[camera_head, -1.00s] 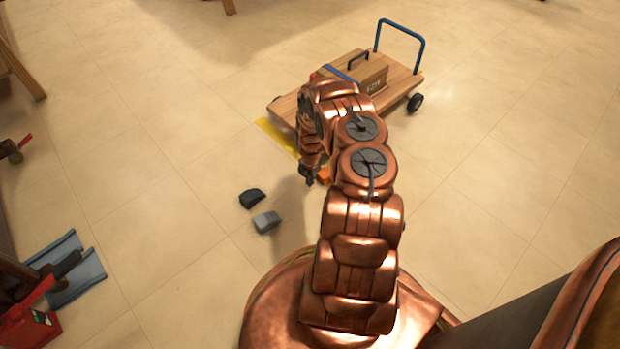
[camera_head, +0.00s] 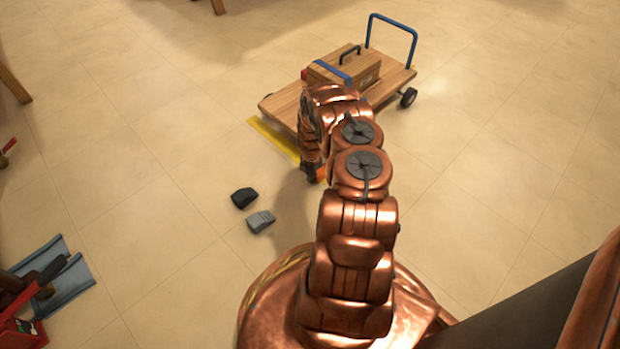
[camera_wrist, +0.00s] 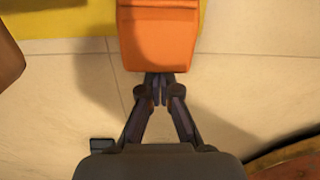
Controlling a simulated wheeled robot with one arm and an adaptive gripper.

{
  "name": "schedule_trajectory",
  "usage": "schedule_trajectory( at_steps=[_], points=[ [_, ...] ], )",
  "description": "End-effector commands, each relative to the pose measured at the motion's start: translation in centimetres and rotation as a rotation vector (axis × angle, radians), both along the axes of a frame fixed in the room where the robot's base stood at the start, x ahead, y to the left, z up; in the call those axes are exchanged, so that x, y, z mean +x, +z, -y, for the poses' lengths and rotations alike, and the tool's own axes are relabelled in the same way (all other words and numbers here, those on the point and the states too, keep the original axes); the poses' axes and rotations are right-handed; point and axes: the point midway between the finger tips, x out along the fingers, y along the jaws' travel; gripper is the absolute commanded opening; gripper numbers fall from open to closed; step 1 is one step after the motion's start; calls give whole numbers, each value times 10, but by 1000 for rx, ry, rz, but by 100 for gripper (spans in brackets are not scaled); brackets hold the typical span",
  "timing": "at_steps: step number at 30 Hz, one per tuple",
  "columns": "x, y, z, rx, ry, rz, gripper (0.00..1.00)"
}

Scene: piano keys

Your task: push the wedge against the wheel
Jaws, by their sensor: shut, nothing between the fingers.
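An orange wedge (camera_wrist: 158,38) lies on the floor at the top of the wrist view, its far part over a yellow patch. My gripper (camera_wrist: 160,88) is shut and empty, its fingertips at the wedge's near end; whether they touch it I cannot tell. In the head view my gripper (camera_head: 312,172) is low by the near side of a wooden cart (camera_head: 283,106), and my arm mostly hides the wedge. One dark cart wheel (camera_head: 408,97) shows at the right; any wheel near the wedge is hidden behind my arm.
A black block (camera_head: 244,198) and a grey block (camera_head: 261,222) lie on the floor left of my arm. The cart carries a wooden box (camera_head: 365,76) and has a blue handle (camera_head: 413,45). Yellow floor marking (camera_head: 270,135) runs beside the cart.

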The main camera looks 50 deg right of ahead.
Motion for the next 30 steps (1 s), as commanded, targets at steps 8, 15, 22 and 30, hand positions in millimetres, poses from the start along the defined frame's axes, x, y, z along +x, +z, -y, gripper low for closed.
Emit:
schedule_trajectory(
  at_steps=[8, 15, 22, 30],
  points=[
    [0, 1, 10, 6, -1, -1, 0],
    [0, 1, 30, 0, -3, 1, 0],
    [-1, 0, 36, -5, -5, 2, 0],
    [-2, 1, 36, -9, -8, 5, 0]
  ],
)
